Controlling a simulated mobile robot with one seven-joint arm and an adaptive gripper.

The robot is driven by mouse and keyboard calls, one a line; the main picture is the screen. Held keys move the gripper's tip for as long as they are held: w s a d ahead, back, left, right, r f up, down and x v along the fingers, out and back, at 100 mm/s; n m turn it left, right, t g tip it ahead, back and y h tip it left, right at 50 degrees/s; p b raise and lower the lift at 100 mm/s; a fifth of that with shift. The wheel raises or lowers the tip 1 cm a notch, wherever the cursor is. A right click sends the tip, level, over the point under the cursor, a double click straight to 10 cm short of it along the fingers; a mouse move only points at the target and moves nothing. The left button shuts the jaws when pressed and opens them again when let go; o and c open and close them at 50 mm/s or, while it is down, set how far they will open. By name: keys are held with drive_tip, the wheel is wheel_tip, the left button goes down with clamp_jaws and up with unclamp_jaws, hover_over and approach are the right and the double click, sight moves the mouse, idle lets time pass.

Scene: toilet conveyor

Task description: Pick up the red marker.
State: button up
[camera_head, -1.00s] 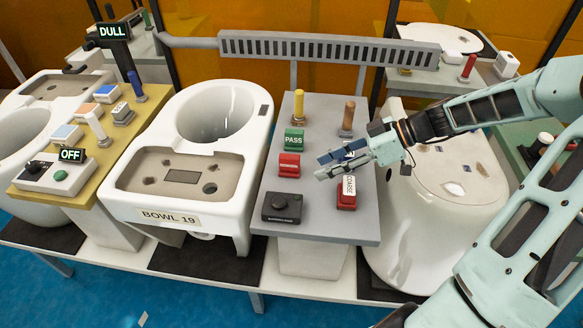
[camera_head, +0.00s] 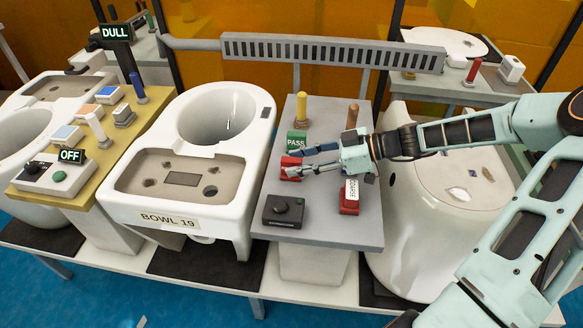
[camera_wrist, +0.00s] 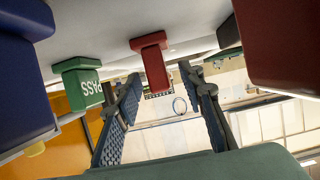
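A small red block (camera_head: 291,161) stands on the grey side table, in front of the green PASS block (camera_head: 296,139). It may be the red marker; I see no writing on it. My gripper (camera_head: 288,163) reaches in from the right, low over the table, with its fingers spread and its tips at the red block. In the wrist view the red block (camera_wrist: 153,62) shows in the gap between the two blue-padded fingers (camera_wrist: 158,85), with space on both sides. I cannot tell whether a finger touches it.
A red block with a COARSE label (camera_head: 349,203) stands below my gripper. A black knob box (camera_head: 284,211) is at the table's front left. Yellow (camera_head: 302,109) and brown (camera_head: 352,116) pegs stand behind. A blue block (camera_wrist: 20,85) is close on the wrist view's left.

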drive_tip(key=shift+x, duration=1.1)
clamp_jaws()
drive_tip(key=shift+r, duration=0.15)
